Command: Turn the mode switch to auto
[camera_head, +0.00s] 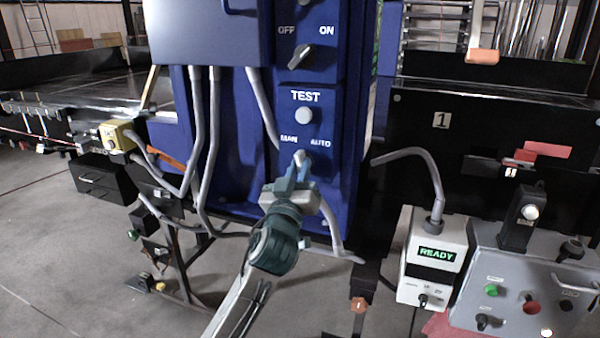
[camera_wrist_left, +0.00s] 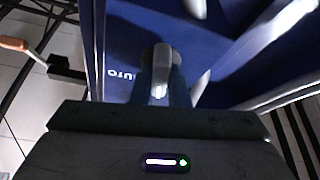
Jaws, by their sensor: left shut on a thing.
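The mode switch (camera_head: 299,157) is a small grey knob between the MAN and AUTO labels, low on the blue cabinet front (camera_head: 345,120). It also shows in the left wrist view (camera_wrist_left: 160,68), upright between the fingers. My left gripper (camera_head: 297,172) is at the cabinet front with its fingers around the knob, shut on it. The fingers partly hide the knob, and its exact pointing direction is hard to tell in the head view. My right gripper is in neither view.
Above the switch are a round TEST button (camera_head: 304,115) and an OFF/ON knob (camera_head: 300,57). Grey conduits (camera_head: 215,130) run down the cabinet at the left. A READY display box (camera_head: 432,255) and a grey control panel (camera_head: 525,285) stand at the right.

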